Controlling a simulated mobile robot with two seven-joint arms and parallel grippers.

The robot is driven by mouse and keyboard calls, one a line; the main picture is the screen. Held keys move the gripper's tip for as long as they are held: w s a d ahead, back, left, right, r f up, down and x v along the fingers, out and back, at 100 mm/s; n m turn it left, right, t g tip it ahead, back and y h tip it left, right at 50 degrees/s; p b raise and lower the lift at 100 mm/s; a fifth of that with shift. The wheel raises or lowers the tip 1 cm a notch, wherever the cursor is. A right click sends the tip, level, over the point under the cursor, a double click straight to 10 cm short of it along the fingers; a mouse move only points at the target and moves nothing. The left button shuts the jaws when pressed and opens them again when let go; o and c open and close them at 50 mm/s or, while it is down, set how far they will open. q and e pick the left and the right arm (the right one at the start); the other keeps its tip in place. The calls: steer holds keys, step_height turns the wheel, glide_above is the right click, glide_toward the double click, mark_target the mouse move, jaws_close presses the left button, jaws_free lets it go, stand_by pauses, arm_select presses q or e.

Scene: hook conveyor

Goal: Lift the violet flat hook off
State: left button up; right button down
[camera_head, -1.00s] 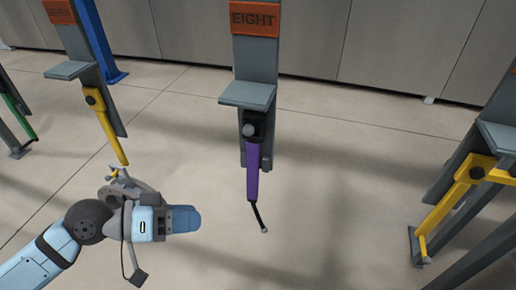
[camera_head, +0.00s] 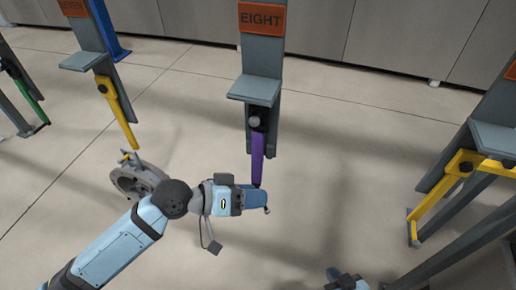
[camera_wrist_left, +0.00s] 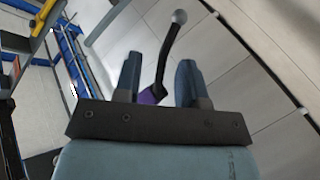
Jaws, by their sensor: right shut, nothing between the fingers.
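The violet flat hook (camera_head: 257,155) hangs from the grey post labelled EIGHT (camera_head: 263,60), below its small grey shelf. Its upper end sits at a dark mount with a round knob (camera_head: 255,121). My left gripper (camera_head: 257,200) is at the hook's lower end and hides part of it. In the left wrist view my left fingers (camera_wrist_left: 158,80) are apart, with the hook's black rod and ball tip (camera_wrist_left: 172,40) between them. A bit of violet (camera_wrist_left: 150,97) shows near the palm. My right gripper (camera_head: 345,279) is shut and empty, partly in view at the bottom edge.
A yellow hook (camera_head: 117,108) hangs on the post to the left. A grey round part (camera_head: 138,180) is below it, beside my left arm. A yellow bent piece (camera_head: 437,195) is on the grey frame at right. Floor between is clear.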

arm_select(q)
steer(key=shift+x, duration=0.9)
steer(key=shift+a, duration=0.1)
steer(key=shift+c, duration=0.4)
jaws_close()
